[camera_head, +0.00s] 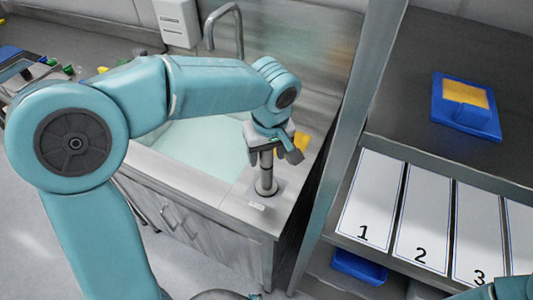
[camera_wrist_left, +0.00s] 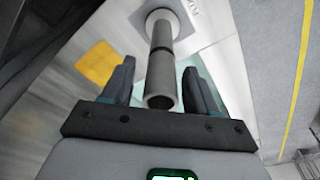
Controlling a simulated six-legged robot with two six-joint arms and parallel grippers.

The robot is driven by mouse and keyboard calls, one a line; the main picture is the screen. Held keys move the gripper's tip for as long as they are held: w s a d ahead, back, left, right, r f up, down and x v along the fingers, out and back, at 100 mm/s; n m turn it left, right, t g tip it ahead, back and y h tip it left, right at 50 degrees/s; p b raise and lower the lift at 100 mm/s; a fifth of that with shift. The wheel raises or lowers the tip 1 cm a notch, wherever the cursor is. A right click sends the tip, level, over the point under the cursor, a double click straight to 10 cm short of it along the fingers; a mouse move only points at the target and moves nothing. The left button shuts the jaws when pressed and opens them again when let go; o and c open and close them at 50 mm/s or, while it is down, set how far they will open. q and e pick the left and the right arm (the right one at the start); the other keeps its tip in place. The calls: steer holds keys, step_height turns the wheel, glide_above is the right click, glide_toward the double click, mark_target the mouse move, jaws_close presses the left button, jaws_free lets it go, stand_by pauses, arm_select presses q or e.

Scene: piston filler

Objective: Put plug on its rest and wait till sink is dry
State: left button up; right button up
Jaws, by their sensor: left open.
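A grey tube-like plug (camera_head: 266,162) stands upright in a round-based rest (camera_head: 267,188) on the sink's right front ledge, with a small white label in front. In the left wrist view the plug (camera_wrist_left: 162,92) shows its hollow end, and a dark ring separates it from the rest (camera_wrist_left: 162,27). My left gripper (camera_head: 276,150) is at the plug's top; in the wrist view its fingers (camera_wrist_left: 158,72) are open on either side, with gaps. The sink (camera_head: 190,205) holds pale green water (camera_head: 195,150). My right gripper is not in view.
A yellow cloth (camera_head: 299,150) lies on the ledge beside the plug. A tap (camera_head: 225,25) stands behind the sink. A shelf on the right holds a blue-and-yellow item (camera_head: 466,105) and numbered white panels (camera_head: 370,200). Its metal upright (camera_head: 335,150) stands near my left gripper.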

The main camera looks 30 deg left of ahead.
arm_select(q)
step_height(320, 180, up, 11)
steer(key=s+d, duration=0.1)
steer(key=shift+d+p, duration=0.15)
steer(key=shift+p, duration=0.3)
steer(key=shift+s+f, duration=0.1)
steer(key=shift+s, duration=0.05)
